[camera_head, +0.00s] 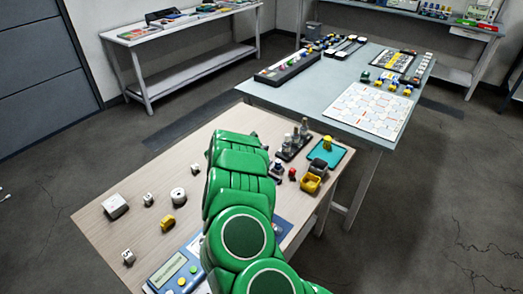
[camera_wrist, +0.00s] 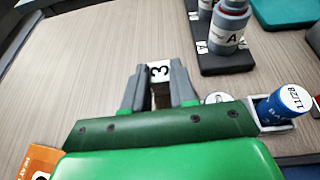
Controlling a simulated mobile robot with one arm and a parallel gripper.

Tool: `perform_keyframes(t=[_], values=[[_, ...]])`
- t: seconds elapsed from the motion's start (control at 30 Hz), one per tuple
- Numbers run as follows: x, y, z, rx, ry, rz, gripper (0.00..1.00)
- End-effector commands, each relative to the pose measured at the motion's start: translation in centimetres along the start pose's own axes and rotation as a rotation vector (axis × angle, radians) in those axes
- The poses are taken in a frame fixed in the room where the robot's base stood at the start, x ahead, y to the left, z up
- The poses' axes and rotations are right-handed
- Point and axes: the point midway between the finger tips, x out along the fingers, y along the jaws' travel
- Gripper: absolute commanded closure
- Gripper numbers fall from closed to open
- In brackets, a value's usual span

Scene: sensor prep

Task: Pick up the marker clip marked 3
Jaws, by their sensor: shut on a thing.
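The marker clip marked 3 (camera_wrist: 159,71) is a small white piece with a black 3 on its face. It sits between the two grey fingertips of my gripper (camera_wrist: 160,88) in the wrist view. The fingers are shut on its sides. The clip's lower part is hidden between the fingers, and I cannot tell whether it touches the wooden table (camera_wrist: 85,70). In the head view my green arm covers the clip and most of the gripper.
A dark rack with grey bottles (camera_wrist: 230,25), one marked A, stands right of the gripper. White blocks (camera_head: 114,206) and a yellow piece (camera_head: 167,222) lie left of my arm.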

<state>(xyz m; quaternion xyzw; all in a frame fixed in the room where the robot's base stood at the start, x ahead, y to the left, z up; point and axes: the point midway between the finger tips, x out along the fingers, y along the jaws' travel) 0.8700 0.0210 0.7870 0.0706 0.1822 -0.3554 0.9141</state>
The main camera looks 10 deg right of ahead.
Motion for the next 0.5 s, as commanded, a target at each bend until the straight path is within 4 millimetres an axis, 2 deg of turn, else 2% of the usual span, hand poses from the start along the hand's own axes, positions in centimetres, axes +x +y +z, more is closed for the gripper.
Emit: perform_keyframes(t=[0.2, 0.5], values=[[-0.9, 0.0, 2.1, 0.002, 0.002, 0.002, 1.0], [-2.9, -1.3, 3.4, 0.002, 0.003, 0.001, 1.0]])
